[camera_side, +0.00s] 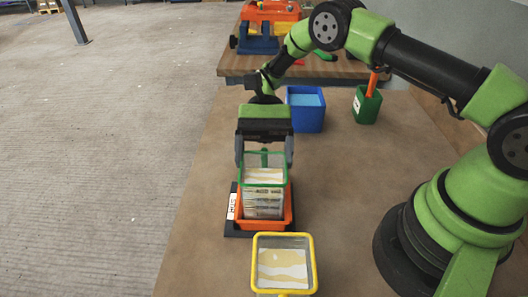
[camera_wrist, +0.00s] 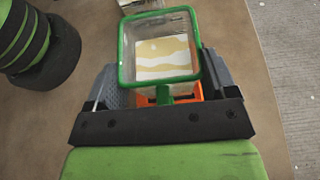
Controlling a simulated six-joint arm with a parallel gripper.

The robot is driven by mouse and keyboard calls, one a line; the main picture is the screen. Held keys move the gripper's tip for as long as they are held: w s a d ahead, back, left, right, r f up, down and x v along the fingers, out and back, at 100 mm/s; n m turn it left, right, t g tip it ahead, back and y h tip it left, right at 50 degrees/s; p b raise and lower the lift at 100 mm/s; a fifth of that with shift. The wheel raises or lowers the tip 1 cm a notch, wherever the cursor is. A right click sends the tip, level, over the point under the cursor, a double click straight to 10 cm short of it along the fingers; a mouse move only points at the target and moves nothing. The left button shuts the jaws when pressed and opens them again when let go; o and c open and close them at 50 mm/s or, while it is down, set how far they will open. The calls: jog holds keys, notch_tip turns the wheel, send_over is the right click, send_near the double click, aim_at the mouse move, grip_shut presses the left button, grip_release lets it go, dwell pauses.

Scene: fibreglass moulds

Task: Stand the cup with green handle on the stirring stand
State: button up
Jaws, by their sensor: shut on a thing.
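The cup with green handle (camera_side: 264,194) is a clear square cup with a green rim and pale yellow and white layers inside. It is upright, and it also shows in the wrist view (camera_wrist: 161,62). My gripper (camera_side: 264,150) comes from above and behind and is shut on its green handle (camera_wrist: 164,94). The stirring stand (camera_side: 286,222) looks like an orange square tray on a black base with a white label at its left. The cup's lower part is within the tray's outline; I cannot tell whether its bottom touches the tray.
A yellow-rimmed cup (camera_side: 283,238) with similar contents stands in front of the stand. A blue container (camera_side: 306,118) and a green holder (camera_side: 366,110) with an orange-handled tool stand behind. The brown table (camera_side: 345,190) is bare to the right of the stand.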

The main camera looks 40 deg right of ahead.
jog(key=shift+f, duration=0.2)
jog(key=o, duration=1.5)
jog(key=shift+w+d, duration=0.1)
jog(key=v, duration=0.5)
jog(key=s+d+r+n+t+h, duration=0.1)
jog(key=s+r+n+t+h, duration=0.15)
jog(key=r, duration=0.65)
jog(key=s+d+r+n+t+h, duration=0.15)
jog(key=s+r, duration=0.25)
jog(key=r, duration=0.5)
jog(key=s+d+r+n+t+h, duration=0.1)
jog(key=s+r+t+h, duration=0.2)
jog(key=s+t, duration=0.9)
jog(key=shift+d+t, duration=0.3)
jog(key=shift+d, duration=0.05)
